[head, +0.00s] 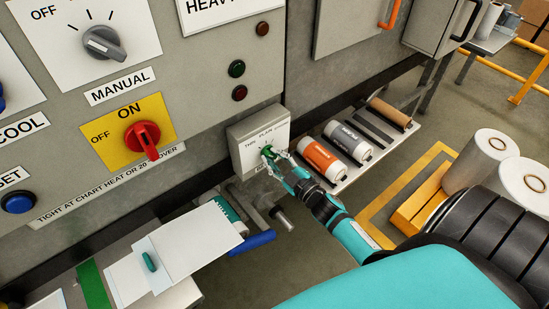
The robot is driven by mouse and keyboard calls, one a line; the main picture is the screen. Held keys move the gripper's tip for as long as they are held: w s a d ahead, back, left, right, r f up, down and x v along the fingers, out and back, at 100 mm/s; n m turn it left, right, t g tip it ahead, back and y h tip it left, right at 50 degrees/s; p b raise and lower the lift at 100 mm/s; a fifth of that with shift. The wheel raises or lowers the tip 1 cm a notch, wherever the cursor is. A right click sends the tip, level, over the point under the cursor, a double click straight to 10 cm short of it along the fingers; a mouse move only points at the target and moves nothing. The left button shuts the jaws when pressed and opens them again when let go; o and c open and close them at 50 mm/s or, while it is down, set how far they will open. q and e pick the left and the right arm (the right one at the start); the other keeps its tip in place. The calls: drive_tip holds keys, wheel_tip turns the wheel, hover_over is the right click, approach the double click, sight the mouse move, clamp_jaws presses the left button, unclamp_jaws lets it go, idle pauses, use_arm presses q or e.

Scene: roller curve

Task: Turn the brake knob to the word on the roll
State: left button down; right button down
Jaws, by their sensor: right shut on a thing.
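A light grey box (241,162) with a white face and printed words juts from the machine panel. A green knob (267,151) sits on that face. My right gripper (272,157) is shut on the knob, its fingers at either side. "THIN" reads at upper left and what looks like "PLAIN" at the top; other words are too small or hidden by the gripper. I cannot tell exactly where the knob points. A teal-and-white roll (227,207) lies below the box, partly covered by a white sheet; its word is not readable. My left gripper is not in view.
An orange roll (320,158) and a grey roll (348,141) lie on a rack right of the box. A red switch (142,139) and grey dial (103,43) are at left. A blue-handled lever (252,242) sits below the box. Large white rolls (478,160) stand at right.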

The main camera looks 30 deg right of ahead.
idle(0.5)
drive_tip(key=c, duration=1.3)
unclamp_jaws()
drive_tip(key=s, duration=0.8)
drive_tip(key=s+d, duration=0.1)
drive_tip(key=s, duration=0.3)
